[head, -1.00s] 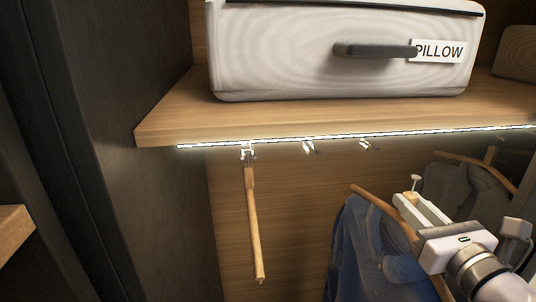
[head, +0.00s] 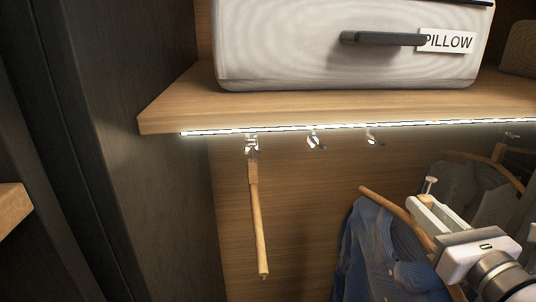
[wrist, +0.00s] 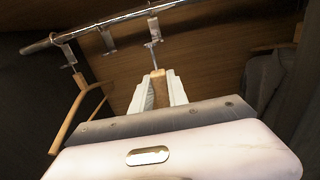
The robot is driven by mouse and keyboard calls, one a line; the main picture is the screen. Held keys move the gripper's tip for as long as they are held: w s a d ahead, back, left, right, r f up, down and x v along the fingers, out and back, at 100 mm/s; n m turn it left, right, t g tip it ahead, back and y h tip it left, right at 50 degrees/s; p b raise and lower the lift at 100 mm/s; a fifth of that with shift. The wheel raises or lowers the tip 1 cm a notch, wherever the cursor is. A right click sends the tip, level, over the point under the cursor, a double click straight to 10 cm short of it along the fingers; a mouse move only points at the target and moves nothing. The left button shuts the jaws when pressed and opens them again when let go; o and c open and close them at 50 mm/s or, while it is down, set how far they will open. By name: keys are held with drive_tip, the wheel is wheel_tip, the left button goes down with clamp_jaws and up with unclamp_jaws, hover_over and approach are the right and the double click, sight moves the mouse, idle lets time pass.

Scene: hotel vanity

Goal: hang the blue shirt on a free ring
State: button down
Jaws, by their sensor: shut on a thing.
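The blue shirt (head: 375,252) hangs on a wooden hanger (head: 392,207) in the head view, at the lower right. My gripper (head: 426,212) is shut on this hanger's neck, with the metal hook (head: 430,185) sticking up above the fingers. In the wrist view my gripper (wrist: 158,95) holds the wooden neck (wrist: 158,80), hook upward. Two rings, the middle one (head: 315,140) and one right of it (head: 373,137), hold nothing. In the head view the held hook is below the rail, apart from these rings. The shirt is hidden in the wrist view.
An empty wooden hanger (head: 259,220) hangs from the leftmost ring (head: 251,145). Dark grey clothing (head: 465,185) hangs at the right, close behind my gripper. The shelf (head: 180,108) above carries a pillow box (head: 300,50). A dark panel (head: 120,200) stands at the left.

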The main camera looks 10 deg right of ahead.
drive_tip(key=shift+s+d+r+b, duration=0.1)
drive_tip(key=shift+s+b, duration=0.7)
drive_tip(key=shift+s, duration=1.65)
drive_tip(key=s+d+p, duration=0.1)
drive_tip(key=s+p, duration=1.2)
drive_tip(key=s, duration=1.7)
drive_tip(key=shift+w, duration=0.1)
